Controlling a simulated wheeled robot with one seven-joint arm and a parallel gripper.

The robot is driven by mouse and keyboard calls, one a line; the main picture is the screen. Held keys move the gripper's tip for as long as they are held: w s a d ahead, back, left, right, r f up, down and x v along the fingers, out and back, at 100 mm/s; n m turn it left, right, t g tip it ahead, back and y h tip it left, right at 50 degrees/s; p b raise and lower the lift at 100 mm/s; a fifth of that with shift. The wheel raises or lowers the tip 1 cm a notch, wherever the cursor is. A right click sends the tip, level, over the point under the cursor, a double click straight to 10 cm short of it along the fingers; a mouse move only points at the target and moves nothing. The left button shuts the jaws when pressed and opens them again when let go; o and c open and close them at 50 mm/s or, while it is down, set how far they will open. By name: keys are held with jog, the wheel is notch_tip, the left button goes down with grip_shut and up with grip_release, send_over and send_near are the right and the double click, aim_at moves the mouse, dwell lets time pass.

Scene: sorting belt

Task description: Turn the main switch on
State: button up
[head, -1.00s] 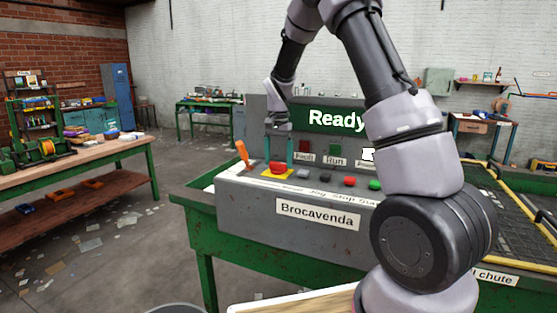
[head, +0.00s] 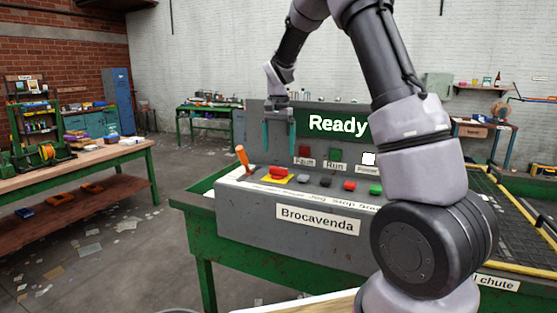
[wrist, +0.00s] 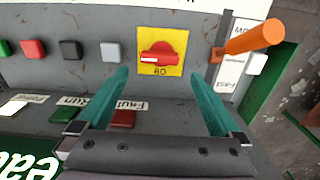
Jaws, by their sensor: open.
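The main switch is a red rotary knob (head: 283,171) on a yellow plate (head: 273,178), at the left of the grey console's sloped top. In the wrist view the knob (wrist: 161,57) has a white mark, and its bar lies sideways across the plate (wrist: 160,70). A small label on the plate is too small to read surely. My gripper (head: 279,149) is open and empty, fingers down, above and apart from the knob. In the wrist view its fingertips (wrist: 160,76) frame the plate's near side, one to each side.
An orange lever (head: 242,158) stands left of the knob. Black, red and green buttons (head: 349,186) lie to its right. The sign (head: 334,124) behind reads "Ready". Fault and Run lamps (head: 305,151) look dark; a white lamp (head: 369,159) is bright.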

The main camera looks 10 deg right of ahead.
aim_at(279, 168)
jog(key=shift+r, duration=2.25)
jog(key=s+d+r+n+t+y, duration=0.1)
jog(key=s+d+r+t, duration=0.1)
jog(key=s+r, duration=0.5)
jog(key=s+d+r+n+t+y, duration=0.15)
jog(key=s+r, duration=0.25)
jog(key=s, duration=0.4)
jog(key=s+d+t, duration=0.2)
jog(key=s+t, duration=0.1)
jog(key=s, duration=1.2)
jog(key=shift+f+n+t, duration=0.25)
jog(key=shift+n+t, duration=0.1)
